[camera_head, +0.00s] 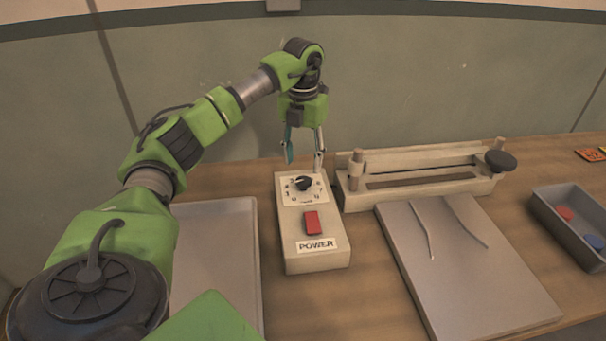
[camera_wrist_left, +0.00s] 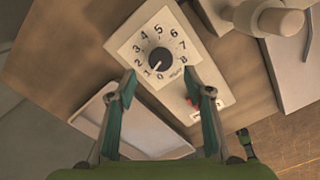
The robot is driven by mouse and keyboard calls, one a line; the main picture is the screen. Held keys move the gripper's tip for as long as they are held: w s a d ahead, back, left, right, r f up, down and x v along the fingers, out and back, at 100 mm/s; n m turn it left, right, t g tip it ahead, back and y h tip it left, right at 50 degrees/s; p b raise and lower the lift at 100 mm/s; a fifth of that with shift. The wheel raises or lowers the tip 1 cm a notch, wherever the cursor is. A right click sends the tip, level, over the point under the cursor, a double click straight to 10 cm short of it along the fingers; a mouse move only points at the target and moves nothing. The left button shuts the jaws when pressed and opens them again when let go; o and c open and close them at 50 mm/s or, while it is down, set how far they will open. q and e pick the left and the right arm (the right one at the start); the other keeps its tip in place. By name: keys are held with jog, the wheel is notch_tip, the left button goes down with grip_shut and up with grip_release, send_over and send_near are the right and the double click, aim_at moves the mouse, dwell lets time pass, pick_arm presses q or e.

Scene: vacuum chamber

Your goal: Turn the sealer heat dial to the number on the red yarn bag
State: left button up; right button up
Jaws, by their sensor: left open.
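The sealer control box (camera_head: 318,259) stands on the table with a red power switch (camera_head: 312,222) and a black heat dial (camera_head: 303,184). In the left wrist view the dial knob (camera_wrist_left: 159,61) sits within a ring of numbers 0 to 8. Its white pointer mark points down-left, near 0 and 1; I cannot tell exactly which. My left gripper (camera_head: 304,161) is open and empty above and just behind the dial. In the wrist view its fingertips (camera_wrist_left: 160,78) flank the dial's lower side, apart from the knob. No red yarn bag is recognisable. My right gripper is out of view.
The bar sealer (camera_head: 420,180) stands right of the box, with a grey board (camera_head: 468,275) in front. A pale tray (camera_head: 215,232) lies left. A grey bin (camera_head: 572,238) with red and blue discs is far right, with small orange-red pieces (camera_head: 589,154) behind.

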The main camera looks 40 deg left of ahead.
aim_at(303, 180)
pick_arm(q)
notch_tip(303, 180, down, 5)
jog(key=shift+f+p, duration=0.15)
jog(key=shift+p, duration=0.2)
jog(key=shift+f, duration=0.35)
jog(key=shift+w, duration=0.1)
jog(key=shift+c, duration=1.2)
jog(key=c, duration=0.9)
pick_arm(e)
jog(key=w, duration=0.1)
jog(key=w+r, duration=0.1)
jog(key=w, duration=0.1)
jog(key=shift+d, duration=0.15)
